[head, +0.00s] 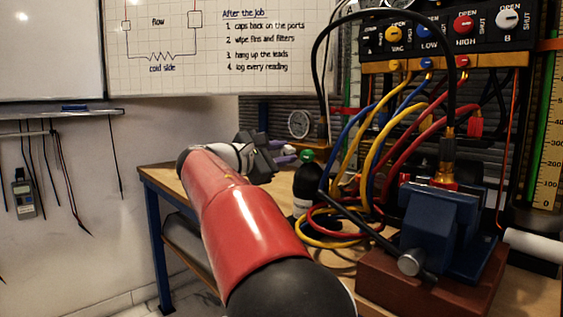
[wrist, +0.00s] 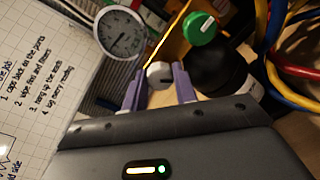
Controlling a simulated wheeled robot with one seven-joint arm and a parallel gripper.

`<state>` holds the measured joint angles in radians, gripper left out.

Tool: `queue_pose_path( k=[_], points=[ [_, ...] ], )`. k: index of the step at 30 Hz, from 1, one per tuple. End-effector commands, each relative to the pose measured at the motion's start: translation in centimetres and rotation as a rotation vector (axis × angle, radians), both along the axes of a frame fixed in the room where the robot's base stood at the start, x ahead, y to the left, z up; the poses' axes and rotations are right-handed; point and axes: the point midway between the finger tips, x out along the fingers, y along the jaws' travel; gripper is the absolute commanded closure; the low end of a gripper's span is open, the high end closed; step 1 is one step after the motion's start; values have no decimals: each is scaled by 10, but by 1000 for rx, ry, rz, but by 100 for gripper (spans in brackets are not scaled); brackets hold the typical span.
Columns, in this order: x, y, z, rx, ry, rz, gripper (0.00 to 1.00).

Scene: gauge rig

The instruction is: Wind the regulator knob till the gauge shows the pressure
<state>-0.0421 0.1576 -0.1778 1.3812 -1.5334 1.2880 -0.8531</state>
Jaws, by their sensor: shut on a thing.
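My gripper (wrist: 158,86) has its two purple fingers shut on the sides of a small pale round regulator knob (wrist: 159,73) with a dark mark on its face. The round white-faced gauge (wrist: 121,32) is just beyond the knob, up and left in the wrist view. Its needle shows, but the scale is too small to read. In the head view the gauge (head: 300,124) stands upright at the back of the bench, behind my gripper (head: 286,153).
Coiled hoses (head: 385,150) hang from a valve manifold (head: 425,58). A blue vise (head: 437,220) on a wooden block is at the front right. The bench's left end (head: 165,178) is clear.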

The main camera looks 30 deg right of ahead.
Motion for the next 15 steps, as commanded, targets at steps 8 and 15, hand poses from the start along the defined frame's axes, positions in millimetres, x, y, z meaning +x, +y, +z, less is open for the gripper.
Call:
queue_pose_path(
  k=[8,15],
  points=[
    [0,1,-4,40,-262,1,94],
    [0,0,-5,75,-487,0,94]
  ],
)
